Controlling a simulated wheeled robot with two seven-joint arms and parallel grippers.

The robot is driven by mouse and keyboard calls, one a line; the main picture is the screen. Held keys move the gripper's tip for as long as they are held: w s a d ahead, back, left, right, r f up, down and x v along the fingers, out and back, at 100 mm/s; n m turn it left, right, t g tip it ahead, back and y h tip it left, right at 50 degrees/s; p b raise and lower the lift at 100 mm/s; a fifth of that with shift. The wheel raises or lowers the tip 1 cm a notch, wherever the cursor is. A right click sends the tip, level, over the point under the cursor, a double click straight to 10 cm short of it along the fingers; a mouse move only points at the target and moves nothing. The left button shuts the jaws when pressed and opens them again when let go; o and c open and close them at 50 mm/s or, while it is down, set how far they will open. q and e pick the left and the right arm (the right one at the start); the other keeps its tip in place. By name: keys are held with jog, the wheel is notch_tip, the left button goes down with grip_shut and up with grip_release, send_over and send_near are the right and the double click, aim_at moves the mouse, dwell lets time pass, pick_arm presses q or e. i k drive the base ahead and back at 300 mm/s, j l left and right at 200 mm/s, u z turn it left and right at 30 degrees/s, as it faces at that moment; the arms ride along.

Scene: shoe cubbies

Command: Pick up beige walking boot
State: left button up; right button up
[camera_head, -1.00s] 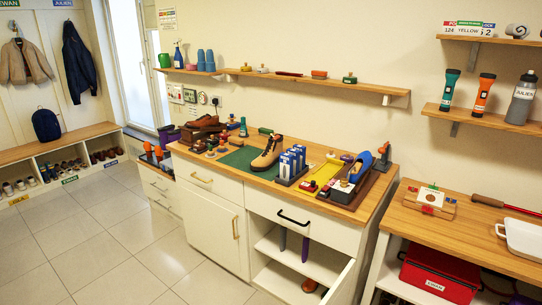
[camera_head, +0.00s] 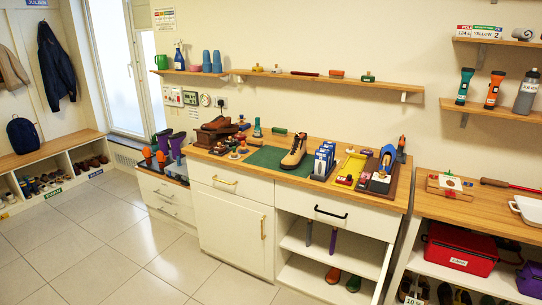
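A beige walking boot (camera_head: 294,152) stands upright on a green mat (camera_head: 268,157) on the wooden worktop (camera_head: 396,203). It has a dark sole, and its toe points toward the front of the counter. Brown shoes stand to its left and blue-and-white boxes stand to its right. Neither of my grippers shows in the head view, so nothing of them can be seen near the boot.
Left of the boot are brushes and tins (camera_head: 238,150). Right of it are the boxes (camera_head: 324,160), a yellow tray (camera_head: 350,168) and a blue shoe (camera_head: 386,160). A wall shelf (camera_head: 300,75) runs above. Tiled floor (camera_head: 120,245) in front is clear.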

aim_at(293, 160)
jog(key=i+j, duration=0.15)
jog(key=j, duration=0.15)
jog(key=i+j, duration=0.15)
jog(key=j, duration=0.2)
jog(key=i+j+z, duration=0.1)
jog(key=j, duration=0.2)
jog(key=i+j, duration=0.2)
jog(key=j, duration=0.15)
jog(key=i+j, duration=0.15)
jog(key=j, duration=0.2)
jog(key=i+j+z, duration=0.1)
jog(key=j, duration=0.2)
jog(key=i+j, duration=0.1)
jog(key=i, duration=0.35)
jog(key=i+j, duration=0.1)
jog(key=i, duration=0.4)
jog(key=i+j+z, duration=0.1)
jog(key=i, duration=0.35)
jog(key=i+j, duration=0.2)
jog(key=i, duration=0.25)
